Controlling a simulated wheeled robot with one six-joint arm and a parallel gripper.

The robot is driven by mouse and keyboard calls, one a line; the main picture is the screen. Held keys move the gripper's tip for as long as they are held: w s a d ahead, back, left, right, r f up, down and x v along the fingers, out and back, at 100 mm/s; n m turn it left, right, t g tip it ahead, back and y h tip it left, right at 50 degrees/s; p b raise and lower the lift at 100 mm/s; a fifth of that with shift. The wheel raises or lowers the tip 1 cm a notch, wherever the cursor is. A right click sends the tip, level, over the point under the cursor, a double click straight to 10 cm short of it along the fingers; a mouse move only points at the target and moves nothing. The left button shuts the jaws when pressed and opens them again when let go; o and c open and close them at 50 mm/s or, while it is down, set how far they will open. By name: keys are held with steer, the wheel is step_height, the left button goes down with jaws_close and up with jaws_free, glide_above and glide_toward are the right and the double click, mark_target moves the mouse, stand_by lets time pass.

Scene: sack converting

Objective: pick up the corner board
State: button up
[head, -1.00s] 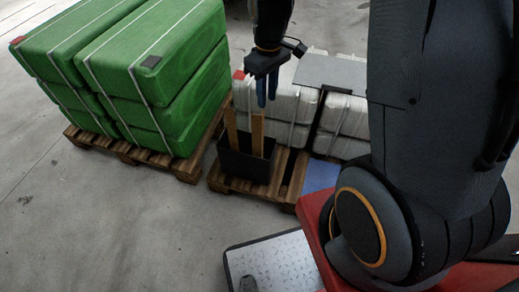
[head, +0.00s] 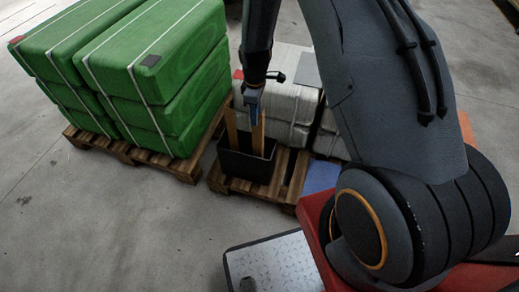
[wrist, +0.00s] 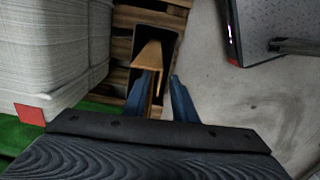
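The corner board (head: 258,137) is tan and stands upright in a black bin (head: 246,164) on a wooden pallet. A second tan strip (head: 231,129) rises at the bin's left side; I cannot tell whether it belongs to the same board. In the wrist view the board (wrist: 152,57) runs from the bin up toward my fingers, with its near end at their tips. My gripper (head: 251,104) is over the board's top, pointing down. In the wrist view its blue fingers (wrist: 164,88) are apart, with the board's end between them, nearer the left finger.
Strapped green sacks (head: 150,75) stand stacked on a pallet (head: 130,152) at the left. Strapped white-grey sacks (head: 290,100) stand close behind the bin. A silver-topped platform (head: 275,265) is in front. Concrete floor (head: 90,225) is clear at front left.

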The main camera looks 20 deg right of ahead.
mark_target(258, 131)
steer(key=f, duration=0.5)
steer(key=shift+d+p, duration=0.25)
steer(key=shift+p, duration=0.1)
jaws_close()
stand_by(1.1)
